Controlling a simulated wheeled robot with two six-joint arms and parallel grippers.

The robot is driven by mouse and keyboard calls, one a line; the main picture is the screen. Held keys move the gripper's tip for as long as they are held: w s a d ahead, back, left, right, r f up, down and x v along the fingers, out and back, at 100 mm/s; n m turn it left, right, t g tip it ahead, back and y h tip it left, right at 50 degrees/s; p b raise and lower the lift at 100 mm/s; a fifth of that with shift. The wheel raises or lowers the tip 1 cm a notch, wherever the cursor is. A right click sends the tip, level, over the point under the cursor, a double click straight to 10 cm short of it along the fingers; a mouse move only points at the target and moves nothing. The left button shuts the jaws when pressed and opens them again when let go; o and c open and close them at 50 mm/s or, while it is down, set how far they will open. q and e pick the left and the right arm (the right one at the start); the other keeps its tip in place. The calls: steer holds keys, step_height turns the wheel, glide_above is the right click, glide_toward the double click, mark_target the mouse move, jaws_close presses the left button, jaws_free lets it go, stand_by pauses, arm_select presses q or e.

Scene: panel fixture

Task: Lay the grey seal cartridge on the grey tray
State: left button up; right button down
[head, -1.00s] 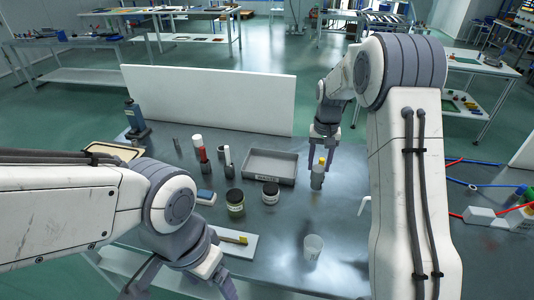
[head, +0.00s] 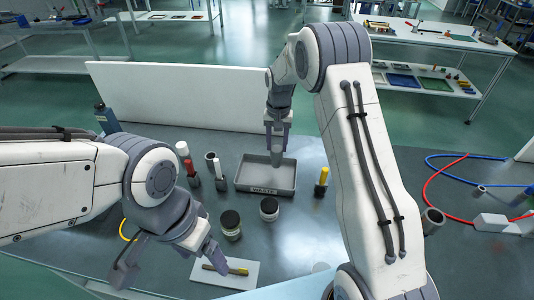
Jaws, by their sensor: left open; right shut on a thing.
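The grey tray (head: 252,177) lies on the bench near the middle of the head view, with a label on its front wall. My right gripper (head: 276,143) points down over the tray's back part. It is shut on the grey seal cartridge (head: 277,159), a small upright grey cylinder. The cartridge's lower end shows against the tray's inside; I cannot tell whether it touches the floor. The gripper's fingers hide its upper part. My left gripper (head: 168,268) is open and empty at the lower left, near the white board.
A white panel (head: 190,95) rises behind.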

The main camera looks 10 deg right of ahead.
step_height(320, 180, down, 6)
steer(key=w+a+p, duration=0.1)
steer(key=a, duration=0.2)
steer(key=shift+p, duration=0.4)
steer(key=shift+c, duration=1.8)
jaws_free()
